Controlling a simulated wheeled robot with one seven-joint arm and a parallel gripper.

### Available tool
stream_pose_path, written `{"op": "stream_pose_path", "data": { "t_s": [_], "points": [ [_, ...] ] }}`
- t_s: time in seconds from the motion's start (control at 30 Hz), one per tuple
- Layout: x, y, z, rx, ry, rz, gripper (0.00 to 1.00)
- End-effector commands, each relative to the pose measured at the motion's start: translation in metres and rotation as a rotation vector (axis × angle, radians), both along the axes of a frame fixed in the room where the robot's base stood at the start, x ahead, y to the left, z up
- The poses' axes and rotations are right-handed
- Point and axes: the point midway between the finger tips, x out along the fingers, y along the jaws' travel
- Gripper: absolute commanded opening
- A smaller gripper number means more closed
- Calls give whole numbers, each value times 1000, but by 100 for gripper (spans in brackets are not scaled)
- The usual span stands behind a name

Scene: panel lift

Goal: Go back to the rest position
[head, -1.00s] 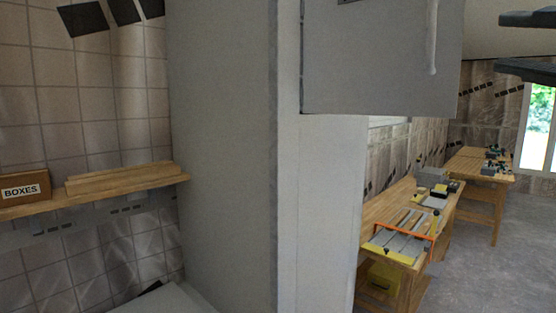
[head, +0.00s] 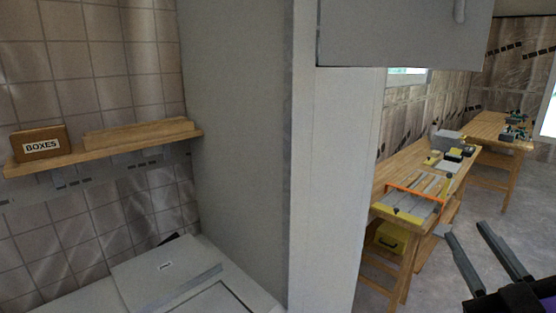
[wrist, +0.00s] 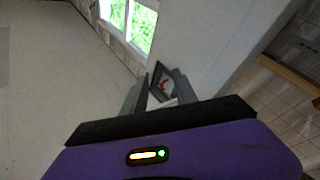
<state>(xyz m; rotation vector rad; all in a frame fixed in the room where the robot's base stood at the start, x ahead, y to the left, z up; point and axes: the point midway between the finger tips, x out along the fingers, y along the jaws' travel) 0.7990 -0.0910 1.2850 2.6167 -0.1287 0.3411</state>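My gripper (head: 466,231) is at the lower right of the head view, its two grey fingers apart with nothing between them. It hangs in front of the floor, to the right of the near workbench. In the wrist view, my gripper (wrist: 150,78) points toward a pale wall surface, fingers apart. A small dark square with a red mark (wrist: 163,86) shows between and beyond the fingers. A grey panel (head: 400,32) with a light handle (head: 460,9) is at the top of the head view, cut off by the frame, with my gripper well below it.
A near workbench (head: 388,182) holds tools, with a yellow box (head: 391,238) below. A farther bench (head: 487,122) stands behind. A wall shelf (head: 28,165) with a BOXES carton (head: 40,144) is at left. A pale pillar (head: 335,190) stands mid-view. Floor is open at right.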

Motion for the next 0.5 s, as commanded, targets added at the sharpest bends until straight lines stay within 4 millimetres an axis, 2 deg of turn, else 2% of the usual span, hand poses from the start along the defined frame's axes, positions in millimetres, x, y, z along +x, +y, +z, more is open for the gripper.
{"op": "stream_pose_path", "data": {
  "t_s": [0.03, 0.2, 0.37, 0.5],
  "points": [
    [-6, 6, -24, 47, 28, 1, 34],
    [-34, 21, -87, 185, 98, -12, 34],
    [-71, 36, -140, 289, 164, -26, 34],
    [-109, 49, -181, 360, 225, -34, 34]
  ]
}}
